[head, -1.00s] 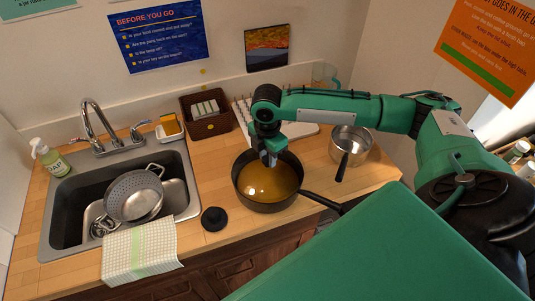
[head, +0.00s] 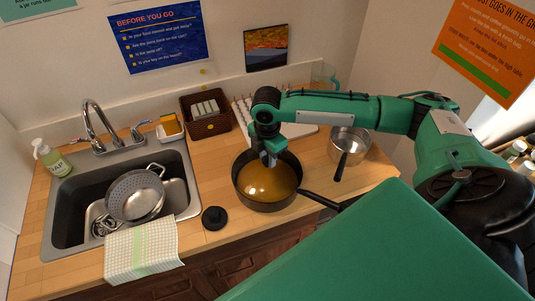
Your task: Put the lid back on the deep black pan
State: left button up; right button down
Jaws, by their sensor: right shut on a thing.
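The deep black pan (head: 268,207) stands on the wooden counter, its long handle pointing to the lower right. A shiny amber-brown round surface (head: 266,184), which looks like the lid, fills the pan's mouth inside the dark rim. I cannot tell whether it sits fully level on the rim. My right gripper (head: 270,162) points down over the far part of this surface and is shut; it appears to hold the lid there, though the exact contact is too small to see. My left gripper is not in view.
A steel saucepan (head: 349,146) stands to the right of the pan. A small black round piece (head: 214,217) lies to its left. A brown basket (head: 205,116) and a white rack (head: 246,109) are behind. The sink (head: 77,192) holds a colander (head: 136,197); a towel (head: 142,248) hangs in front.

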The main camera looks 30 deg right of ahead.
jog(key=shift+f, duration=0.75)
dwell(0.4)
jog(key=c, duration=0.6)
grip_release()
jog(key=shift+o, duration=0.2)
notch_tip(320, 180, up, 6)
jog(key=p, duration=0.6)
jog(key=shift+r, duration=0.1)
